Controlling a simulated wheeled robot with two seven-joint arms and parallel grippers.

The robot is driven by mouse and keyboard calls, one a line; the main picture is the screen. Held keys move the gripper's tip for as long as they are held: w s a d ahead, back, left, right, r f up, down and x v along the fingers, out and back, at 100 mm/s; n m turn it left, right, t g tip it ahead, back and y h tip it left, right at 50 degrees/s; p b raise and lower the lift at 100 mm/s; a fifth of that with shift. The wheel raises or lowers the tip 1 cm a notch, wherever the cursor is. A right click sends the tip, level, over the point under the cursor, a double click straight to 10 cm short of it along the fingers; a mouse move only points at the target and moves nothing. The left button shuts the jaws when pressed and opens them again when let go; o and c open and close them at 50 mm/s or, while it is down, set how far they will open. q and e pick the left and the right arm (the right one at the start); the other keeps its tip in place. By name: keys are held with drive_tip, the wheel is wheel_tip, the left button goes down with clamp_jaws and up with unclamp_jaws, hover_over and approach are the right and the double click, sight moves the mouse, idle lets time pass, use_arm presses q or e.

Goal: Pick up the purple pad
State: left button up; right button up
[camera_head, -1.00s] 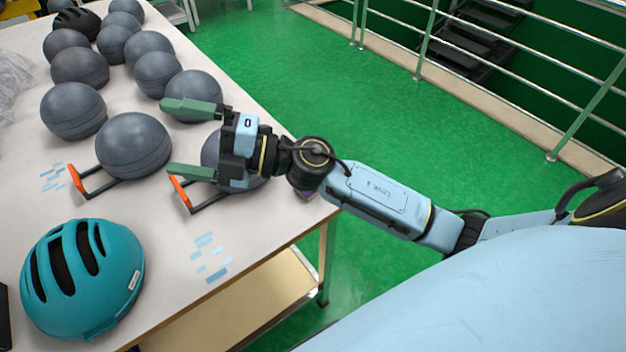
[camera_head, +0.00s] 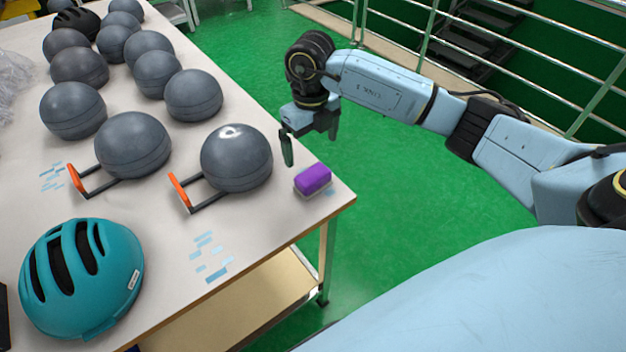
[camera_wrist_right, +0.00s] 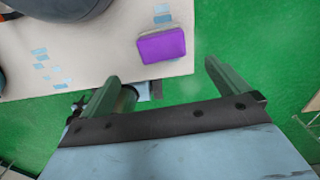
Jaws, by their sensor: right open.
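The purple pad (camera_head: 313,178) is a small block with a purple top and a paler lower edge. It lies on the table near its right edge, beside a grey ball with a bright highlight. In the right wrist view the purple pad (camera_wrist_right: 162,46) lies on the table, ahead of the fingertips and apart from them. My right gripper (camera_head: 308,150) points down beyond the table's edge, just behind the pad, open and empty. Its two green fingers also show in the right wrist view (camera_wrist_right: 160,72). My left gripper is not in view.
Grey balls (camera_head: 236,157) fill the table (camera_head: 150,215), two with orange-handled brackets in front. A teal helmet (camera_head: 82,275) sits at the near left. Blue tape marks (camera_head: 210,258) lie on the tabletop. Green floor and a railing (camera_head: 430,40) lie to the right.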

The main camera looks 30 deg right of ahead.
hover_over(313, 174)
drive_tip(key=f, duration=0.5)
drive_tip(key=shift+a, duration=0.25)
drive_tip(key=shift+f+b, duration=0.3)
drive_tip(key=shift+f, duration=0.35)
drive_tip(key=f, duration=0.4)
drive_tip(key=shift+d+f+b, duration=0.25)
drive_tip(key=shift+f+b, duration=0.05)
drive_tip(key=shift+f, duration=0.05)
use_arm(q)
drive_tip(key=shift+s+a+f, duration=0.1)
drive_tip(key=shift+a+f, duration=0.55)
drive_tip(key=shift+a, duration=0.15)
use_arm(e)
drive_tip(key=shift+r, duration=0.1)
drive_tip(key=c, duration=1)
drive_tip(key=shift+c, duration=0.2)
